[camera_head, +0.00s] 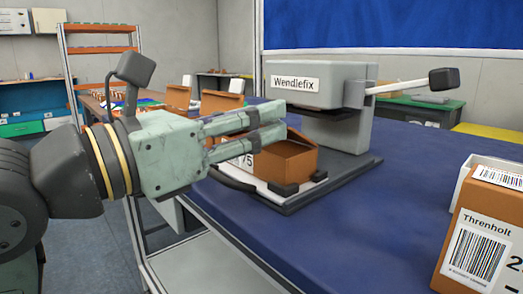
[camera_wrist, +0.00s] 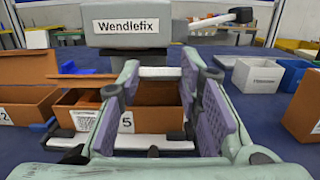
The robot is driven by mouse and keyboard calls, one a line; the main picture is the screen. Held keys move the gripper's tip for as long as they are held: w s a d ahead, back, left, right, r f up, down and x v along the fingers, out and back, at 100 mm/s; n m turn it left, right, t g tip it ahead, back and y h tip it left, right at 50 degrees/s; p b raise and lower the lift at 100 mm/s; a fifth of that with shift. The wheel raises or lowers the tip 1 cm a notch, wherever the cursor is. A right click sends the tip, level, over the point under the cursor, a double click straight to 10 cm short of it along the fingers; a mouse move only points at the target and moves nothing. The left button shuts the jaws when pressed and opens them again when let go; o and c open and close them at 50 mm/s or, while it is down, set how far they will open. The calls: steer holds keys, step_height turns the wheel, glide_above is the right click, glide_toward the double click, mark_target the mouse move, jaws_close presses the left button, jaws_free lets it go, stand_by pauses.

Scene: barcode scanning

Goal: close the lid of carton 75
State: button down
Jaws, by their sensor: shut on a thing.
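Carton 75 (camera_head: 287,160) is an orange-brown box on the dark base plate of the Wendlefix machine. Its label, partly hidden by my fingers, shows "75" in the head view, and in the wrist view a "5" shows on the front wall (camera_wrist: 152,122). My gripper (camera_head: 282,121) reaches in from the left, with its fingers over the carton. In the wrist view the two fingers stand apart, with a brown panel (camera_wrist: 158,92) between them that looks like the carton's lid. The fingers hide part of the lid, so its exact angle is unclear.
The grey Wendlefix machine (camera_head: 325,85) stands just behind the carton, with a lever (camera_head: 420,84) to the right. A Threnholt carton (camera_head: 487,235) stands at the near right. Another open carton (camera_wrist: 25,103) stands at left in the wrist view. The blue tabletop (camera_head: 390,215) between is clear.

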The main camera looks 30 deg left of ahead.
steer(key=f+t+b, duration=0.1)
steer(key=b, duration=0.1)
steer(key=s+f+t+h+b, duration=0.1)
steer(key=f+t+b, duration=0.1)
steer(key=b, duration=0.1)
steer(key=shift+a+f, duration=0.15)
steer(key=shift+f, duration=0.65)
steer(key=c, duration=1.1)
jaws_free()
steer(key=shift+r, duration=0.1)
step_height(320, 180, up, 10)
